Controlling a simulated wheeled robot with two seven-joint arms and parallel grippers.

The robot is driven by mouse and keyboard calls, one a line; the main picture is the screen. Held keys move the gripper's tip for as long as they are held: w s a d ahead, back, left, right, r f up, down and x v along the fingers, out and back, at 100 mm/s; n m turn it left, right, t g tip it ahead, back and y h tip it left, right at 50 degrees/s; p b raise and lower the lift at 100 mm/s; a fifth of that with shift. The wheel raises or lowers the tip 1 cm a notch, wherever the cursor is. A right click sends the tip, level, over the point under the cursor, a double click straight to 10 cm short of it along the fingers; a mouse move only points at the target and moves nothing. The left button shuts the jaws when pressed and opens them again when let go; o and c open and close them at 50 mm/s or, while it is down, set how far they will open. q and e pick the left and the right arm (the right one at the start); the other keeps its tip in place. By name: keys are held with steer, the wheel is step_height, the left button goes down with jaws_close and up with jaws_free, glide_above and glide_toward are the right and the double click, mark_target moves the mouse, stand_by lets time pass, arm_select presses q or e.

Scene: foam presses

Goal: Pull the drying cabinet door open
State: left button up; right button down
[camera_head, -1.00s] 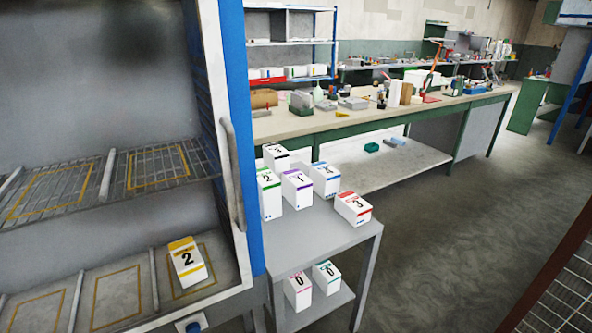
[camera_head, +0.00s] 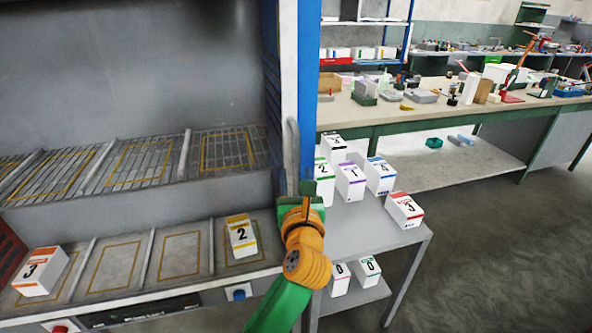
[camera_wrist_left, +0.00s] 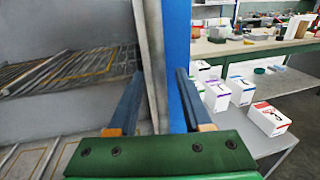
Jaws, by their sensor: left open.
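The drying cabinet (camera_head: 130,85) fills the left of the head view; its shelves show. A pale vertical handle (camera_head: 292,155) runs along its right front edge, beside a blue upright (camera_head: 307,60). My left gripper (camera_head: 305,190) is open at the handle's lower part, arm coming up from below. In the left wrist view its two fingers (camera_wrist_left: 157,88) stand apart, and a pale upright bar, seemingly the handle (camera_wrist_left: 152,55), shows between them. Contact cannot be told. My right gripper is not in view.
A grey side table (camera_head: 375,235) with several numbered boxes stands close to the right of my left gripper. Boxes 3 (camera_head: 40,271) and 2 (camera_head: 241,236) sit on the cabinet's lower shelf. A long workbench (camera_head: 440,112) is behind; the floor at right is clear.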

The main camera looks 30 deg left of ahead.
arm_select(q)
steer(key=shift+w+a, duration=0.25)
steer(key=shift+d, duration=0.1)
steer(key=shift+c, duration=0.9)
jaws_close()
